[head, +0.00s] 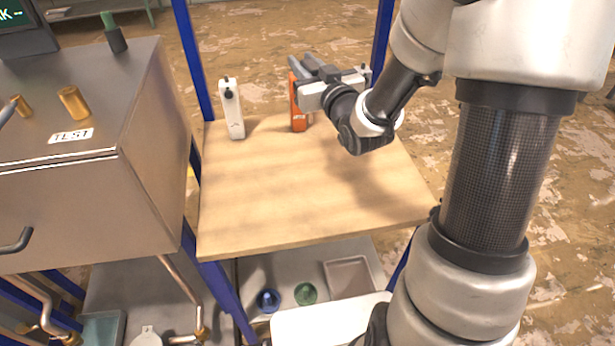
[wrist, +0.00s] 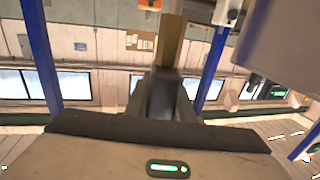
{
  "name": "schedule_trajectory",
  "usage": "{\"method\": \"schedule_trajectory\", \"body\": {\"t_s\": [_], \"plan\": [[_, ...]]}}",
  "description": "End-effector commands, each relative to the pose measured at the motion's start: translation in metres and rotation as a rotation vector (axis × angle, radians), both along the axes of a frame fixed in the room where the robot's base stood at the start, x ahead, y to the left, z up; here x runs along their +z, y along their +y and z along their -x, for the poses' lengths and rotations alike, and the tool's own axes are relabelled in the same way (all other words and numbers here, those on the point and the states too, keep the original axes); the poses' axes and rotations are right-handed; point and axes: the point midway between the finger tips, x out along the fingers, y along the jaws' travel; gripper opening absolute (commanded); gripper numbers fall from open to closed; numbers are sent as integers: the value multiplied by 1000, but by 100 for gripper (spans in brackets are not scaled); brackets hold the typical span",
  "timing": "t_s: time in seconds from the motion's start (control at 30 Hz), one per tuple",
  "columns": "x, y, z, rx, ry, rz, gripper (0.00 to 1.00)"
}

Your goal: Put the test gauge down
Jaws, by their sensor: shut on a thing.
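In the wrist view a brownish upright piece (wrist: 172,40) shows between the dark fingers (wrist: 163,95). A white device with a black knob (head: 232,110) stands upright on the table to the left.
A metal cabinet marked TEST (head: 72,135) stands left of the table, with brass fittings on top. Blue posts (head: 192,60) rise at the table's back corners. The table's middle and front are clear. A lower shelf holds a blue item (head: 268,300), a green item (head: 305,293) and a tray (head: 349,275).

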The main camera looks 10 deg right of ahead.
Motion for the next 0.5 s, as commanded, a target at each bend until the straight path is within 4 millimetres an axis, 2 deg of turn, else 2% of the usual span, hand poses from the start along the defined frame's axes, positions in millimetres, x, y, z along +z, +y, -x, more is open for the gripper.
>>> {"method": "schedule_trajectory", "body": {"t_s": [0.03,0.1,0.43,0.5], "plan": [[-25,-2,2,24,-6,2,0],[-36,1,6,64,-5,3,0],[-64,8,18,159,0,-1,0],[-76,9,19,163,2,-4,0]]}}
